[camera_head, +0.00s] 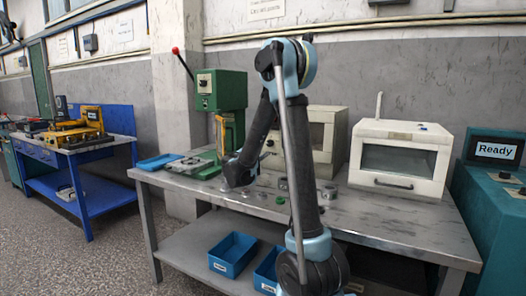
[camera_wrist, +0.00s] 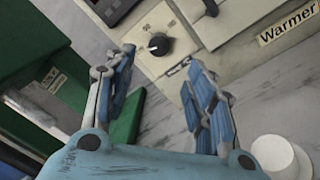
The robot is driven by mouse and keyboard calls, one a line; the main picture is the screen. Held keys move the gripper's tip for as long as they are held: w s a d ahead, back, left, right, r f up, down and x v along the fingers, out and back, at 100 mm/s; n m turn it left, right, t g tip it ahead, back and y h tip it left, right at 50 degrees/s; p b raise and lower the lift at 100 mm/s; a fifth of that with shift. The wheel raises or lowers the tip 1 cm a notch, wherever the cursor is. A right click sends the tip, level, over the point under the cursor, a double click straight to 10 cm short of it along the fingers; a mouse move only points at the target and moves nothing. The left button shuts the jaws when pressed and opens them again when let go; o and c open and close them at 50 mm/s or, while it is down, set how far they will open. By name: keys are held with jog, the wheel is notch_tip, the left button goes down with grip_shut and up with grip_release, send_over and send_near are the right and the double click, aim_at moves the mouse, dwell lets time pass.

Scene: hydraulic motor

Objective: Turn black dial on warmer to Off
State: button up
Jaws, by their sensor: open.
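The beige warmer (camera_head: 323,127) stands at the back of the metal table in the head view, partly behind my arm. Its label (camera_wrist: 287,23) reads "Warmer" in the wrist view. I cannot tell the dial's setting for certain. My gripper (camera_wrist: 158,60) is open and empty, its blue-padded fingers spread to either side below the dial in the picture, apparently apart from it. In the head view my gripper (camera_head: 238,172) is near the warmer's left front.
A green press (camera_head: 221,92) stands left of the warmer, and its green body (camera_wrist: 30,45) is close to my left finger. A white oven-like box (camera_head: 401,158) stands to the right. A white cylinder (camera_wrist: 280,156) is at the wrist view's lower right. Small parts lie on the metal table (camera_head: 415,215).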

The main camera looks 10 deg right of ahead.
jog(key=shift+v, duration=1.2)
jog(key=s+a+m+g+h, duration=0.15)
jog(key=a+m, duration=0.35)
jog(key=m, duration=1.5)
jog(key=x, duration=1.7)
jog(key=shift+s+d+r, duration=0.2)
jog(key=shift+d+r, duration=0.1)
jog(key=c, duration=1.1)
